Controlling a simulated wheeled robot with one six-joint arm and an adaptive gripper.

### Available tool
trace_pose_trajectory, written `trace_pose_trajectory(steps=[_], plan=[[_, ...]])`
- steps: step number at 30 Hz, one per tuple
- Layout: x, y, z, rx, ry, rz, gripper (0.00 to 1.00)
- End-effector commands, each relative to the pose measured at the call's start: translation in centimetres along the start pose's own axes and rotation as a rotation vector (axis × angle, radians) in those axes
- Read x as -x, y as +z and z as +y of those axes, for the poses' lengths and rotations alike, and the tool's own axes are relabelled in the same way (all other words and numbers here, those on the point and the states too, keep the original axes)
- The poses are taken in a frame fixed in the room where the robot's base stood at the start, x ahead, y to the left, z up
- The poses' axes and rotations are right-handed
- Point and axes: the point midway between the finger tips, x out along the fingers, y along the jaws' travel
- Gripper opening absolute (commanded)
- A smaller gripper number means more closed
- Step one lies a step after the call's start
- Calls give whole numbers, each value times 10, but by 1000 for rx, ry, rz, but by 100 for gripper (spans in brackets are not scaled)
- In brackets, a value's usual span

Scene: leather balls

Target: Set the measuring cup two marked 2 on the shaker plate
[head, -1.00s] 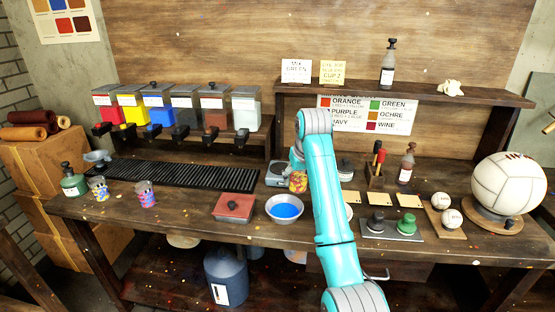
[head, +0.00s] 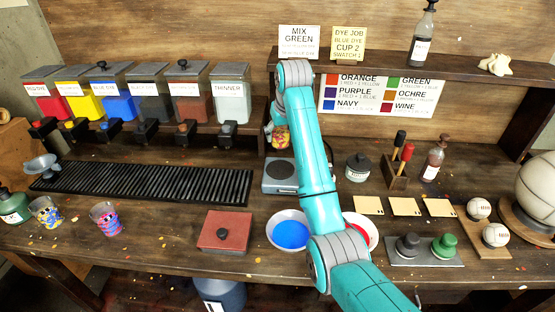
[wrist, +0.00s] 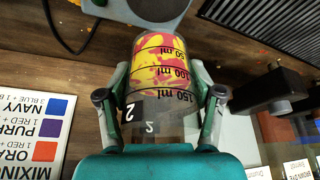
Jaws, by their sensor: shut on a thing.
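The measuring cup two (wrist: 160,75) is clear with black ml lines, a dark patch marked 2 and red and yellow colouring. My gripper (wrist: 158,85) is shut around its sides in the wrist view. In the head view the cup (head: 281,137) shows left of my arm, which hides most of the gripper. The shaker plate (head: 283,171) is a grey unit with a dark round top on the bench, below the cup in the picture. Part of it shows at the top of the wrist view (wrist: 155,6), apart from the cup.
Two patterned cups (head: 107,218) stand at the left by a black rack (head: 150,183). A blue-filled bowl (head: 290,232) and a red box (head: 225,232) lie in front. A dark lidded jar (head: 358,167) stands to the right. Dye dispensers (head: 185,95) line the back left.

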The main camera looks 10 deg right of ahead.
Motion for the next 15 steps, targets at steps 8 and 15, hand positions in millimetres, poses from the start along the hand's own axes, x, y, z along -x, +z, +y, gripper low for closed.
trace_pose_trajectory(steps=[8,15], plan=[[-36,16,0,0,0,-3,26],[-59,25,0,0,0,-1,26]])
